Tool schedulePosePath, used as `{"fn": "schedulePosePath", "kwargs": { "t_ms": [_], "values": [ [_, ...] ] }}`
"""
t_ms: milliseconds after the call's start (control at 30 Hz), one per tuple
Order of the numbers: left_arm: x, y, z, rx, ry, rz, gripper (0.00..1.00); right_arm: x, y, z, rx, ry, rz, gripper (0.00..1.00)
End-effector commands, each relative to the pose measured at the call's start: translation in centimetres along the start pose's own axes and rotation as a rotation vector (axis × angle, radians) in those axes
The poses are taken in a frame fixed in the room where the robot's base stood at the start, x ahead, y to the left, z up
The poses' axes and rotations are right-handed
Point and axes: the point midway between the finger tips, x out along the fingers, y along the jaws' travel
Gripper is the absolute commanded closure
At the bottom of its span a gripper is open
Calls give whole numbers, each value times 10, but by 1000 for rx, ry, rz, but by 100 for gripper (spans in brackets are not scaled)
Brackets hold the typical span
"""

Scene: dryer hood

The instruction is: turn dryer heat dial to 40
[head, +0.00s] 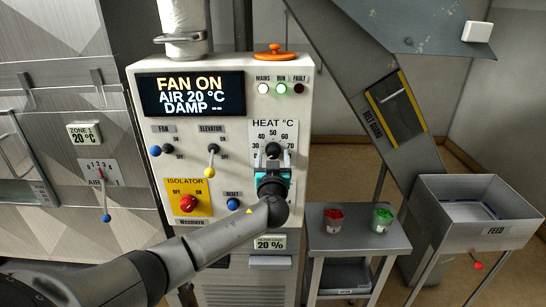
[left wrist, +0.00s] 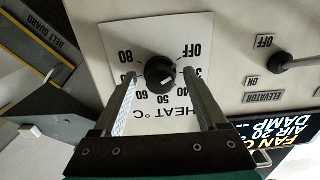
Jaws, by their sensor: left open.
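The heat dial (head: 272,149) is a black round knob on a white plate marked HEAT °C, on the right of the cream control panel. In the left wrist view the dial (left wrist: 160,73) appears upside down, with OFF and numbers up to 80 around it. A small pale mark shows on the knob, but its exact setting is hard to tell. My left gripper (head: 273,161) is in front of the plate; its open fingers (left wrist: 159,84) lie on either side of the knob, with gaps visible. Contact cannot be told. My right gripper is not in view.
The display (head: 192,94) reads FAN ON, AIR 20 °C, DAMP --. The fan lever (head: 167,149), elevator lever (head: 212,160) and red isolator (head: 188,202) are left of the dial. A side table (head: 345,243) with two small tubs and a feed hopper (head: 480,212) stand right.

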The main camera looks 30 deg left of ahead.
Motion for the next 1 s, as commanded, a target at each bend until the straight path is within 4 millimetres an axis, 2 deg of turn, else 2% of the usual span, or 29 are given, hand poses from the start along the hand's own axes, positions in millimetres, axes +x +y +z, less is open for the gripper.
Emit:
{"fn": "schedulePosePath", "kwargs": {
  "t_ms": [167, 800, 833, 1000],
  "values": [
    [0, 0, 0, 0, 0, 0, 25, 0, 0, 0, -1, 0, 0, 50],
    [0, 0, 0, 0, -1, 0, 97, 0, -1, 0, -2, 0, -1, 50],
    [0, 0, 0, 1, -1, 0, 100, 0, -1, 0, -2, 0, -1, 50],
    [0, 0, 1, 1, -1, 0, 100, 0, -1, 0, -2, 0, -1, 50]
  ]
}}
